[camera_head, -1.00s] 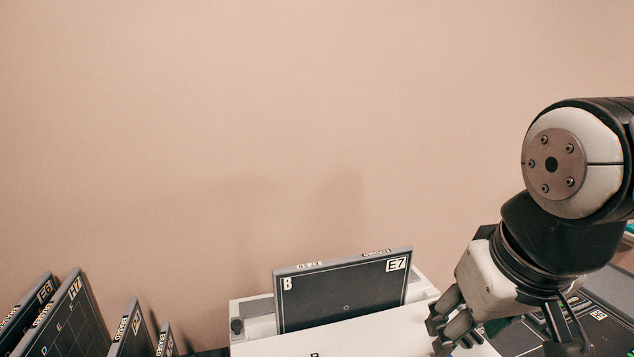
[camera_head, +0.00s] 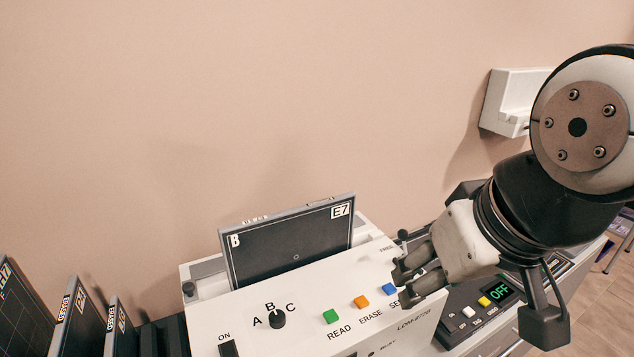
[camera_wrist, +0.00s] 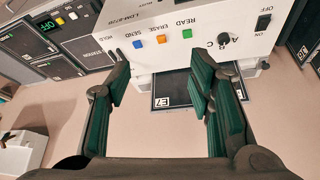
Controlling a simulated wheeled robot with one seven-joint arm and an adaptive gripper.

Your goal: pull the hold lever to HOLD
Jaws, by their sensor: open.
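The white reader unit (camera_head: 290,312) has a sloped front panel; its FREE label (camera_head: 386,250) is at the upper right. Beside that label a small dark knob (camera_head: 403,236) shows, which looks like the end of the hold lever; most of the lever is hidden by my gripper. In the wrist view the HOLD label (camera_wrist: 108,37) is on the panel, next to the left finger. My gripper (camera_head: 403,284) is at the panel's right end, by the lever and the blue button. In the wrist view my gripper (camera_wrist: 158,76) has its fingers wide apart with nothing between them.
Green (camera_head: 330,316), orange (camera_head: 361,301) and blue (camera_head: 390,288) buttons and an A-B-C dial (camera_head: 278,319) are on the panel. A dark E7 plate (camera_head: 290,250) stands in the unit's slot. A console reading OFF (camera_head: 499,292) is at right; more plates (camera_head: 72,318) stand at left.

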